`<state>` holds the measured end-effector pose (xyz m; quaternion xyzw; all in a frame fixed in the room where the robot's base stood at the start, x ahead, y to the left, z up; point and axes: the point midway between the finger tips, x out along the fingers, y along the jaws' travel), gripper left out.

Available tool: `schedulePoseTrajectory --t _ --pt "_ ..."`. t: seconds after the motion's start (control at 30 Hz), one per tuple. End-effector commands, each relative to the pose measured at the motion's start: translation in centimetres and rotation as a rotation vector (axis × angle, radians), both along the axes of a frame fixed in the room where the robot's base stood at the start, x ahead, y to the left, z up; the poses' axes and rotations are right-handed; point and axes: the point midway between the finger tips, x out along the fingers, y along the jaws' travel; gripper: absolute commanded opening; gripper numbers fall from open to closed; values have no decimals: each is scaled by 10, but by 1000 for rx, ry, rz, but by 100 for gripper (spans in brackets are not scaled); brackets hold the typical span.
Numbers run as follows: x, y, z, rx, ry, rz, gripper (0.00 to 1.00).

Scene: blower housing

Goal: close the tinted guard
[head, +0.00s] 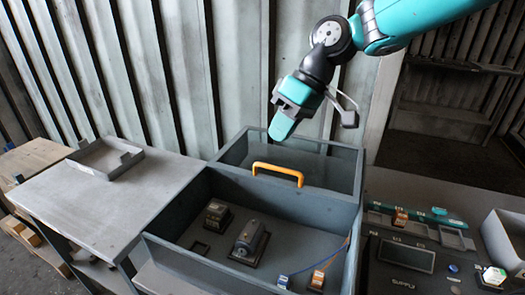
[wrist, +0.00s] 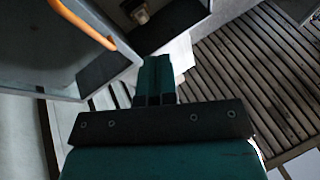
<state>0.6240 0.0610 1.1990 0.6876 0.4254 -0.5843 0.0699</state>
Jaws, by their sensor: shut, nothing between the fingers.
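The tinted guard (head: 325,170) is a dark, see-through panel at the back of the grey blower housing (head: 207,277). Its orange handle (head: 277,172) runs across near the middle of the housing. The front bay of the housing is uncovered, with its inside parts in plain view. My gripper (head: 280,133) is shut and empty, pointing down above and behind the handle, apart from it. In the wrist view, my gripper's closed fingers (wrist: 156,75) are at the centre, and the orange handle (wrist: 82,22) is at upper left, clear of the fingers.
A motor-like block (head: 250,240) and a smaller block (head: 217,215) sit inside the housing, with blue and orange connectors at right. A grey bench with a shallow tray (head: 104,158) stands left. A control panel (head: 406,255) and a grey bin (head: 505,240) are right. A corrugated wall stands behind.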

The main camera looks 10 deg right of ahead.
Motion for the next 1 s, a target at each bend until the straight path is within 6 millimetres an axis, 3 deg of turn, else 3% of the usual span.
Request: schedulePoseTrajectory --t 0.03,0.1,0.2,0.33,0.57,1.0 --pt "34 -10 -3 21 1 12 0" --pt "70 -23 -13 49 -11 41 0" --pt "107 -42 -31 82 -27 76 0" --pt "135 -64 -53 107 -47 110 0" --pt "148 -74 -73 124 -59 133 0" --pt "142 -23 -137 123 -55 134 0"
